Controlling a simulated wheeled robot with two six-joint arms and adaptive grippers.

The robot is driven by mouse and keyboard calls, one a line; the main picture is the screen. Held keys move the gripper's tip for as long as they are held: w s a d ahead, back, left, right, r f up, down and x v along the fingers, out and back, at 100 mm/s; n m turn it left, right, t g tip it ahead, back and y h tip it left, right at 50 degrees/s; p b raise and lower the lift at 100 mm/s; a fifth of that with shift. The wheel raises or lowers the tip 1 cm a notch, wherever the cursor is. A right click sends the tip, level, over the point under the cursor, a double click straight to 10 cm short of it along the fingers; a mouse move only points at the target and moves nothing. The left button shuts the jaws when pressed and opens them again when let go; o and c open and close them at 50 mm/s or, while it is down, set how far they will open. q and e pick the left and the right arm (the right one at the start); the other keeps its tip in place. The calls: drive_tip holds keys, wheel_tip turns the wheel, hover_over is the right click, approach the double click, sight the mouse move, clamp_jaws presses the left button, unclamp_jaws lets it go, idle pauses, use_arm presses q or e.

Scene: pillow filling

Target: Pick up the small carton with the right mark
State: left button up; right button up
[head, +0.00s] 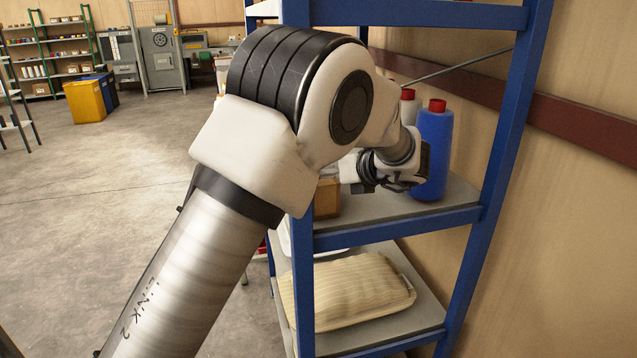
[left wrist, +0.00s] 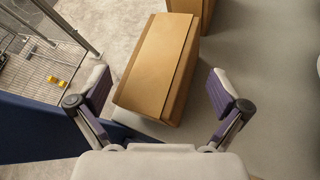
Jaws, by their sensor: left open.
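A small brown carton (left wrist: 157,68) lies in the left wrist view, its long side running away from me. Part of a brown carton (head: 327,199) also shows in the head view on the middle shelf, largely covered by my arm. My left gripper (left wrist: 160,92) is open, with one purple-padded finger on each side of the carton's near end. Gaps show between the fingers and the carton. In the head view the left fingers are hidden. I cannot make out a mark on the carton. My right gripper is in neither view.
Another brown box (left wrist: 190,6) stands just beyond the carton. The shelf's blue post (head: 303,270) is close to my arm. A blue bottle with a red cap (head: 433,150) stands beside my wrist. A striped pillow (head: 345,290) lies on the shelf below. Open floor lies left.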

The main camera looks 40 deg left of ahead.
use_arm(q)
drive_tip(key=x, duration=0.3)
drive_tip(key=shift+a+f, duration=0.1)
drive_tip(key=shift+a, duration=0.05)
drive_tip(key=shift+s+d+r, duration=0.1)
drive_tip(key=shift+d+r, duration=0.15)
drive_tip(key=shift+d, duration=0.25)
drive_tip(key=c, duration=0.4)
drive_tip(key=shift+s+d+r, duration=0.1)
drive_tip(key=shift+d+r, duration=0.05)
drive_tip(key=shift+d, duration=0.15)
drive_tip(key=c, duration=0.6)
drive_tip(key=shift+c, duration=0.8)
drive_tip(key=shift+a, duration=0.3)
